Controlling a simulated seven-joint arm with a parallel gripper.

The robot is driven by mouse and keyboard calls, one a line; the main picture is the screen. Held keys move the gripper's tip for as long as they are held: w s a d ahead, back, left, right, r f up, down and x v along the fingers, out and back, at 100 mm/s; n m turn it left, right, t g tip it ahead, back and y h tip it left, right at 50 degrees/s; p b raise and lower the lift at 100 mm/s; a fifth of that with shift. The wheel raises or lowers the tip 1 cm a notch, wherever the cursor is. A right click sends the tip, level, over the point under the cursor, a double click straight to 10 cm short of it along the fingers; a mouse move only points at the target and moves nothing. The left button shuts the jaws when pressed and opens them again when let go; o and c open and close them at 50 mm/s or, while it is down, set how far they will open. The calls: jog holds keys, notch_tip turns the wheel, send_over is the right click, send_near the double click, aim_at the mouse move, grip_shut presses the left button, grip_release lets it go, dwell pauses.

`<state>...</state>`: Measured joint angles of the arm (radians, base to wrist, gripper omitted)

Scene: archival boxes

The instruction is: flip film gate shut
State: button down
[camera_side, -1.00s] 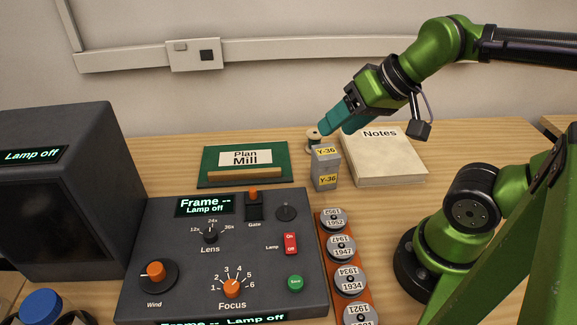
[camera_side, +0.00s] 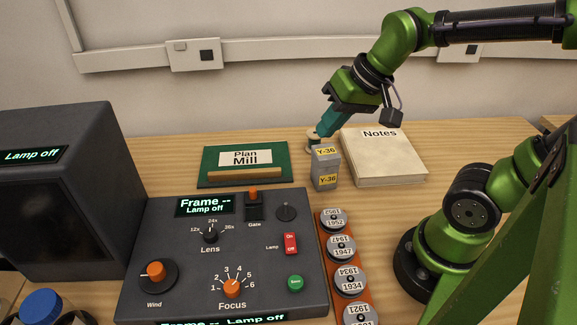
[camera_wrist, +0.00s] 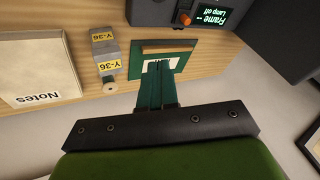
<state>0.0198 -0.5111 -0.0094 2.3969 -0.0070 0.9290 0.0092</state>
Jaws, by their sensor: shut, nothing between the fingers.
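The film gate (camera_side: 253,202) is a lever with an orange tip in a dark slot labelled Gate, at the top of the grey control panel (camera_side: 180,285) in the side view. Its orange tip stands at the upper end of the slot. It also shows as an orange knob in the wrist view (camera_wrist: 184,18). My gripper (camera_side: 325,131) has teal fingers, closed together and empty. It is above the back of the desk, up and right of the gate, near a small spool (camera_side: 312,134). In the wrist view the fingers (camera_wrist: 158,70) point toward the green board.
A grey Y-36 box (camera_side: 326,168) stands between my gripper and the panel's right side. A green Plan Mill board (camera_side: 280,177) lies behind the panel. A Notes box (camera_side: 385,170) lies right. A rack of labelled cans and a dark monitor (camera_side: 60,200) flank the panel.

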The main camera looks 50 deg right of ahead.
aim_at(253, 194)
jog(key=w+f+m+g+y, duration=0.1)
jog(key=w+f+m+g, duration=0.1)
jog(key=w, duration=0.5)
jog(key=w+d+f+m+g+y, duration=0.1)
jog(key=w+f+m+g, duration=0.2)
jog(key=w+m, duration=0.4)
jog(key=shift+w+m+g, duration=0.3)
jog(key=shift+w+g, duration=0.35)
jog(key=shift+g, duration=0.25)
jog(key=shift+d+f, duration=0.1)
jog(key=shift+f, duration=0.05)
jog(key=shift+s+a+f, duration=0.4)
jog(key=shift+a+f, duration=0.85)
jog(key=shift+f, duration=0.3)
jog(key=shift+s+a+f, duration=0.4)
jog(key=shift+a+f, duration=0.8)
jog(key=shift+f, duration=0.3)
jog(key=shift+s+a+f, duration=0.4)
jog(key=shift+a+f, duration=0.85)
jog(key=shift+f, duration=0.3)
